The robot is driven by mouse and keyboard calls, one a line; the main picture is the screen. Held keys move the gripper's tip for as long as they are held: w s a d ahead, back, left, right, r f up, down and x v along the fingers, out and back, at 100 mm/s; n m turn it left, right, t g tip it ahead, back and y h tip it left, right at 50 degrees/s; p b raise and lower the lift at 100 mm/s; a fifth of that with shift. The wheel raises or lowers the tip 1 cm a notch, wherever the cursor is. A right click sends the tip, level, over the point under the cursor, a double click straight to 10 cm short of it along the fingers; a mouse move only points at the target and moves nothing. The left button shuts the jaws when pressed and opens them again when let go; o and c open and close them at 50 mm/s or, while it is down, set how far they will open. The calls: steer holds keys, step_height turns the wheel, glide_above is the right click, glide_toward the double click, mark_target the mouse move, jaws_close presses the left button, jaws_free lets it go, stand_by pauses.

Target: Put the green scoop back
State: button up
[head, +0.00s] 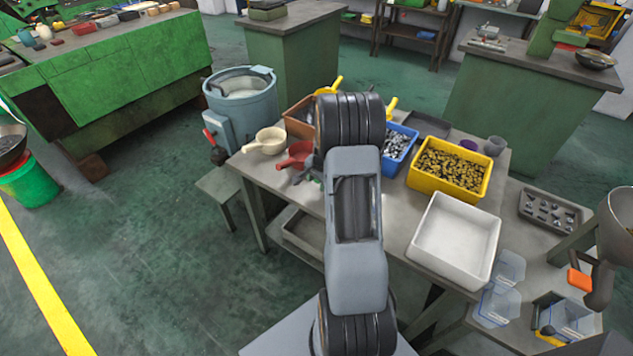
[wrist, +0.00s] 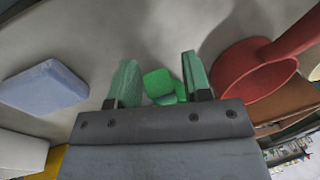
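The green scoop (wrist: 158,83) is small and bright green in the wrist view. It lies on the grey tabletop between the two fingers of my gripper (wrist: 160,76), partly hidden by the gripper body. The fingers are apart, with a gap beside the left one, and the right one is close to the green piece. In the head view my arm hides most of the gripper and the scoop.
A red scoop (head: 295,156) and a cream scoop (head: 264,141) lie on the table's left side; the red one is right of my gripper in the wrist view (wrist: 255,72). Blue (head: 397,148) and yellow (head: 450,170) bins and a white tray (head: 425,246) stand to the right.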

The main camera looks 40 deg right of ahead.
steer(key=shift+o, duration=0.3)
steer(key=shift+r, duration=0.5)
step_height(320, 180, up, 10)
steer(key=s, duration=0.2)
steer(key=s+a+r+n, duration=0.2)
steer(key=a+r+n, duration=0.1)
steer(key=a+r, duration=0.3)
steer(key=s+a+r+n, duration=0.1)
steer(key=s+a+n, duration=0.5)
steer(key=a, duration=0.3)
steer(key=s+a+r+n+t, duration=0.1)
steer(key=s+a+r+n, duration=0.1)
steer(key=s+a+n, duration=0.4)
steer(key=s+a, duration=0.1)
steer(key=a, duration=0.2)
steer(key=shift+s+r, duration=0.15)
steer(key=shift+s, duration=0.1)
